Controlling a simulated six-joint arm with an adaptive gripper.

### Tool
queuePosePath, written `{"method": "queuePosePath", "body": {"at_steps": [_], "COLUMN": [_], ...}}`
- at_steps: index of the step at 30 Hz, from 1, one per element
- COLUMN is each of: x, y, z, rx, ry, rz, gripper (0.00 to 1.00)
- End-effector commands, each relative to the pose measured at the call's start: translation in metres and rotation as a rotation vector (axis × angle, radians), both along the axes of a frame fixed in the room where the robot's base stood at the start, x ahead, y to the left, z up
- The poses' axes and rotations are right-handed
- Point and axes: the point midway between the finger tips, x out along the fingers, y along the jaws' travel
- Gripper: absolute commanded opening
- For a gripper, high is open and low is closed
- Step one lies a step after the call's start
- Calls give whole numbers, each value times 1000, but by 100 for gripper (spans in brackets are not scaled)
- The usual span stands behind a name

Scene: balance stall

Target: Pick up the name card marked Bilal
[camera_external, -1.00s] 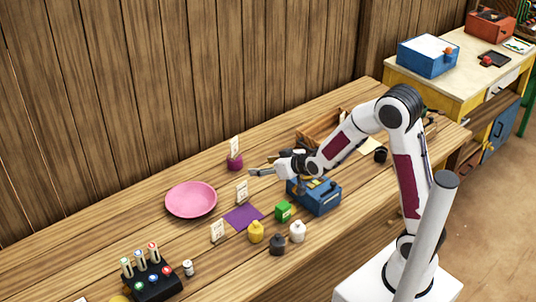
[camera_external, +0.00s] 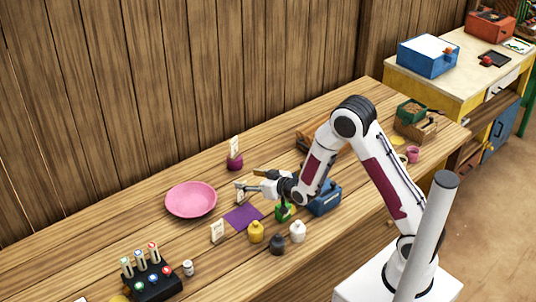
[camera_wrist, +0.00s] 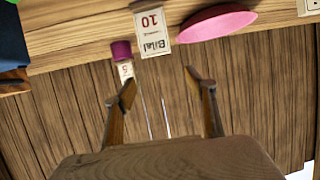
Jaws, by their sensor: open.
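The name card marked Bilal (camera_wrist: 153,33) shows upside down in the wrist view, white with "Bilal" and "10" on it. In the external view it is the middle white card (camera_external: 240,196), standing between the pink plate and the purple mat, partly hidden by a finger. My gripper (camera_external: 249,180) is open and empty, with its fingers close to this card. In the wrist view the gripper (camera_wrist: 160,88) has its fingertips apart, with the card beyond them, a little left of centre. I cannot tell whether a finger touches it.
The pink plate (camera_external: 191,200) lies left of the card, the purple mat (camera_external: 243,217) in front. A purple pot (camera_external: 235,163) with another card stands behind. A green block (camera_external: 283,212), blue box (camera_external: 325,200) and yellow jar (camera_external: 256,233) are near. Another card (camera_external: 218,231) stands front left.

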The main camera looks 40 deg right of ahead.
Motion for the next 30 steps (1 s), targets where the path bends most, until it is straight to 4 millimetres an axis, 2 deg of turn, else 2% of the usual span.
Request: {"method": "queuePosePath", "body": {"at_steps": [11,30], "x": [0,0], "y": [0,0], "z": [-8,-58], "rx": [0,0], "ry": [3,2], "rz": [0,0], "gripper": [56,56]}}
